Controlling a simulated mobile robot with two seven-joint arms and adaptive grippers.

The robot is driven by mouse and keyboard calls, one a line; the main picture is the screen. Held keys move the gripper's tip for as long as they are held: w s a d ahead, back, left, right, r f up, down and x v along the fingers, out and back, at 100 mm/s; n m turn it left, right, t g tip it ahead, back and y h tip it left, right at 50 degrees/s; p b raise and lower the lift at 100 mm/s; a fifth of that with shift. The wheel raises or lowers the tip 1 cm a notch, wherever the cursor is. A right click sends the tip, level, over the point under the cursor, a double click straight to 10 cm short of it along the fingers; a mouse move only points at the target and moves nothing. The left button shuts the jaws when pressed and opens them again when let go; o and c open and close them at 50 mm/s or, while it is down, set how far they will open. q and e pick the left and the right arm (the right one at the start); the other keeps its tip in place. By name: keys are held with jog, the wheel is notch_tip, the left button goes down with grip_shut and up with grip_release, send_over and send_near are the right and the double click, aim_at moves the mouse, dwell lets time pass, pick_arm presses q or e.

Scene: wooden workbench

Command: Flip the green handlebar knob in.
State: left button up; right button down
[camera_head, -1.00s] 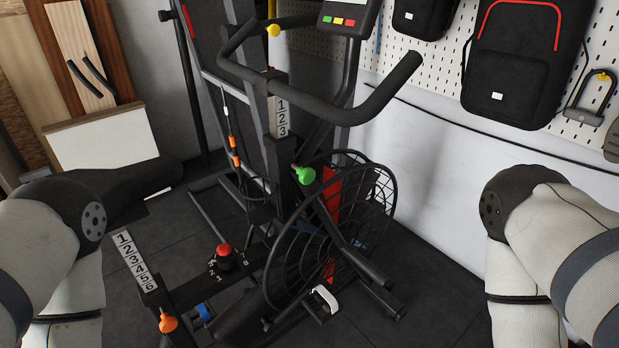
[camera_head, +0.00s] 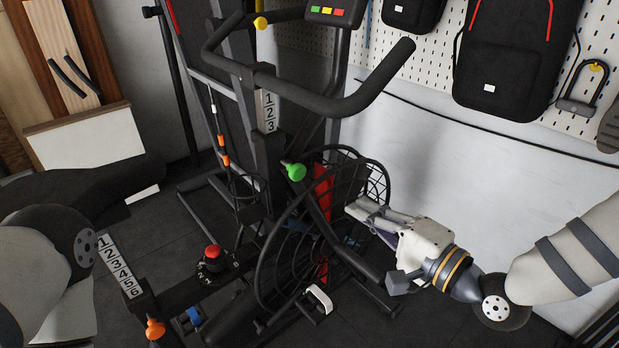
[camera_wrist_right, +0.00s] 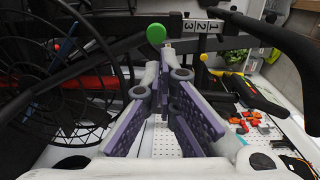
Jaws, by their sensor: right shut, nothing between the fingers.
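The green handlebar knob (camera_head: 296,171) sticks out on the right side of the bike's dark post, below the 1-2-3 label. It also shows in the right wrist view (camera_wrist_right: 156,33), above and beyond my fingertips and apart from them. My right gripper (camera_head: 352,207) is shut and empty, to the right of and lower than the green knob, over the fan wheel's right side. In the right wrist view its purple-padded fingers (camera_wrist_right: 163,65) point toward the post. My left gripper is not in view; only part of my left arm shows.
The round wire fan cage (camera_head: 270,262) stands below the knob, close to my right gripper. The black handlebar (camera_head: 330,103) curves above. A red knob (camera_head: 213,252), an orange knob (camera_head: 155,329) and a yellow knob (camera_head: 260,23) are elsewhere on the bike. The white wall (camera_head: 480,190) lies right.

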aim_at(299, 171)
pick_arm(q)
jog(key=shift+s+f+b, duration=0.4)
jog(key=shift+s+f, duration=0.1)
pick_arm(e)
jog(key=x, duration=1.4)
jog(key=shift+f, duration=0.1)
jog(key=x, duration=0.1)
jog(key=b+x, duration=0.1)
jog(key=x, duration=0.1)
jog(key=shift+f+b, duration=0.3)
jog(key=shift+w+r, duration=0.1)
jog(key=shift+r, duration=0.1)
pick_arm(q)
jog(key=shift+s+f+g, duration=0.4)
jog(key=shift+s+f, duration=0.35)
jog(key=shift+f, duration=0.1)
pick_arm(e)
jog(key=shift+r, duration=0.2)
